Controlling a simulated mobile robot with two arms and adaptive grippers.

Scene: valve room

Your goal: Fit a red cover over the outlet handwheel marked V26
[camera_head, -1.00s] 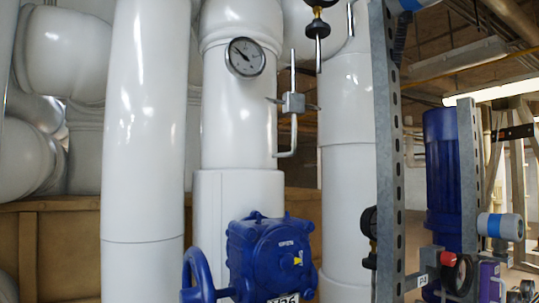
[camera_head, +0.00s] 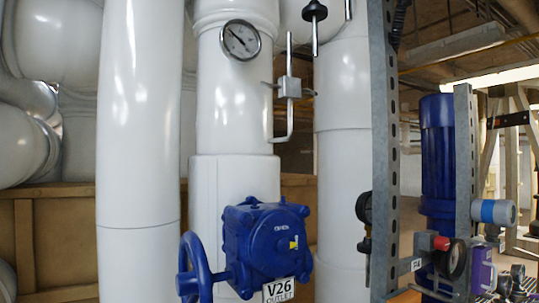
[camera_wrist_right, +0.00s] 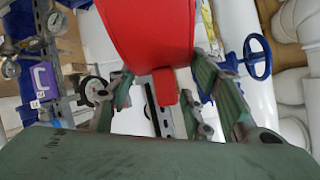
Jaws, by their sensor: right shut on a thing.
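The blue handwheel (camera_head: 194,268) stands on the left of a blue gearbox (camera_head: 262,245) in the head view. A white plate (camera_head: 279,290) under the gearbox reads V26 OUTLET. The wheel's lower part is cut off by the frame, and its rim is bare. In the right wrist view, my right gripper (camera_wrist_right: 163,90) is shut on a red cover (camera_wrist_right: 150,32), with a red tab between the fingers; the cover's top is out of frame. A blue handwheel (camera_wrist_right: 257,57) shows to the right of the cover, apart from it. My left gripper is in neither view.
White pipes (camera_head: 140,130) stand behind and left of the handwheel. A dial gauge (camera_head: 240,40) sits on the pipe above. A blue motor (camera_head: 438,150) stands farther right.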

